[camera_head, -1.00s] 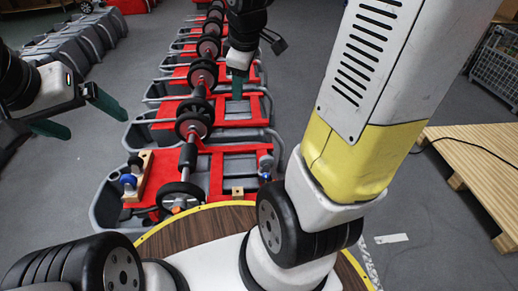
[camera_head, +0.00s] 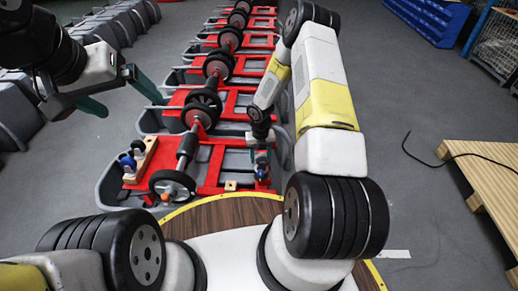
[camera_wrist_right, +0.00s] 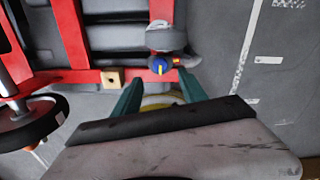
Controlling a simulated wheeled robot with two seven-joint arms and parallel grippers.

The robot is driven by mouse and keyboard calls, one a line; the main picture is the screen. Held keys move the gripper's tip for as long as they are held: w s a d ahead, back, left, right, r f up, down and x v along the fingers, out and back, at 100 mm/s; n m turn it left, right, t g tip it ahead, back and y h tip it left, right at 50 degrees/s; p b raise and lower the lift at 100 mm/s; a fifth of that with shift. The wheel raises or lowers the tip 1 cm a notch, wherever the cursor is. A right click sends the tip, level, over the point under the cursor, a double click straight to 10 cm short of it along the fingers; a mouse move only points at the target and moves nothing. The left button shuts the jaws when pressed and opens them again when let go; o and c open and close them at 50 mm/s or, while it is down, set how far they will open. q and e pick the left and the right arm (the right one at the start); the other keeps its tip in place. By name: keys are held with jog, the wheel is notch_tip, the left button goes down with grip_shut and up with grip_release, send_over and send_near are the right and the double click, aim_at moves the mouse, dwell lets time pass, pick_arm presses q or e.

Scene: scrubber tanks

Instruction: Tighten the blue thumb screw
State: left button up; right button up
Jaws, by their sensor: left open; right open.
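The blue thumb screw (camera_wrist_right: 157,66), with a yellow mark on it, shows in the right wrist view beside a grey rounded fitting (camera_wrist_right: 166,38). In the head view the blue screw (camera_head: 261,173) is small, at the right end of the nearest red frame. My right gripper (camera_wrist_right: 160,86) is open, its teal fingers on either side of the screw's line and apparently short of it. In the head view the right gripper (camera_head: 262,148) is just above the screw, partly hidden by its wrist. My left gripper (camera_head: 132,106) is open and empty at the left, above the floor.
Red frames (camera_head: 212,160) with black wheels run back in a row over grey tanks (camera_head: 112,187). A wooden block with blue knobs (camera_head: 127,162) sits at the near left. A small wooden block (camera_wrist_right: 113,77) is left of the screw. A pallet (camera_head: 490,175) stands at the right.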

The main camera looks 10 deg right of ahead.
aim_at(260, 173)
jog(key=shift+s+f, duration=0.2)
jog(key=shift+f, duration=0.8)
notch_tip(260, 173, down, 7)
jog(key=shift+r, duration=0.1)
jog(key=shift+c, duration=0.4)
grip_shut()
